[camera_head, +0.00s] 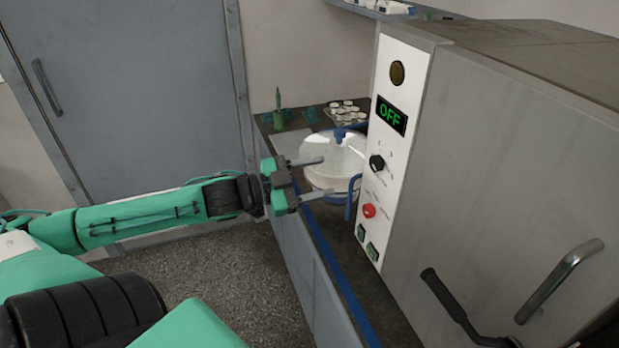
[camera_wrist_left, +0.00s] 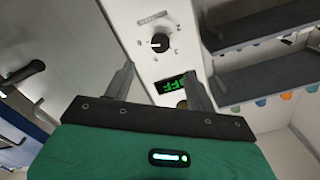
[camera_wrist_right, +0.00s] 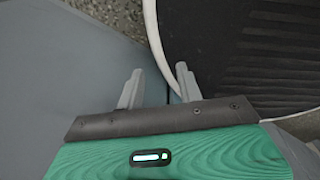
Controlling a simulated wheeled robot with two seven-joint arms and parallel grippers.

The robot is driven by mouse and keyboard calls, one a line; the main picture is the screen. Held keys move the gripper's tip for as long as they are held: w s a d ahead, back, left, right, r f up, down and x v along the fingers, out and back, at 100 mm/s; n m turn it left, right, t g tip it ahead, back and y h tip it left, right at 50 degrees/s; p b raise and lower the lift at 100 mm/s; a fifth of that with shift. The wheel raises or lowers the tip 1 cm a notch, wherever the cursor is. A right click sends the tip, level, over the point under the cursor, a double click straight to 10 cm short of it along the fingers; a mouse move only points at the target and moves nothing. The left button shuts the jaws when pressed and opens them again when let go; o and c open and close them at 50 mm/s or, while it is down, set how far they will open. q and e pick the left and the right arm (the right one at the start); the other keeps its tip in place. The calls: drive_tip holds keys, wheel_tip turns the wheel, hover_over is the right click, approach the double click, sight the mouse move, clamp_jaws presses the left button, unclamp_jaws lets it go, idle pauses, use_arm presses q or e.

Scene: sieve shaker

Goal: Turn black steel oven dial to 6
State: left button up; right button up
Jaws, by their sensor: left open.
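The black oven dial (camera_head: 377,162) sits on the white control panel (camera_head: 398,63) of the steel oven (camera_head: 520,150). A green OFF readout (camera_head: 391,115) is lit above it. The dial (camera_wrist_left: 159,42) also shows in the left wrist view, with small marks around it; its exact setting is too small to read. My left gripper (camera_head: 325,177) is open and empty, to the left of the panel, fingers pointing toward it and apart from the dial. My right gripper (camera_wrist_right: 160,70) is open and empty, away from the panel, and only shows in its own wrist view.
A round clear-topped device (camera_head: 335,155) with blue handles stands on the counter behind my left fingers. Oven handles (camera_head: 560,280) stick out at the right.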

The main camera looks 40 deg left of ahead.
use_arm(q)
drive_tip(key=shift+s+a, duration=0.3)
drive_tip(key=shift+s, duration=0.3)
drive_tip(key=shift+a, duration=0.1)
idle(0.3)
